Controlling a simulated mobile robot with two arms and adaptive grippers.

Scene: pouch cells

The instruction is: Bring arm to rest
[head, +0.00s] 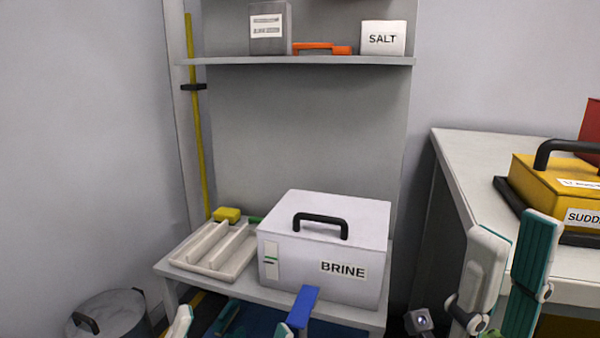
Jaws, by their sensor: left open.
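My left gripper (232,328) is at the bottom edge, in front of the low shelf. Its white fingertips stand wide apart, with nothing seen between them at the tips; the rest of it is cut off by the frame. My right gripper (508,262) points up at the lower right, in front of the side counter. Its white and teal fingers stand a little apart with no object between them. Both arms are mostly out of view.
A white BRINE box (325,240) with a black handle stands on the low shelf beside a slotted tray (178,262). A blue bar (302,307) rises close to my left gripper. A yellow case (558,180) sits on the right counter (470,160). A lidded bin (108,315) stands lower left.

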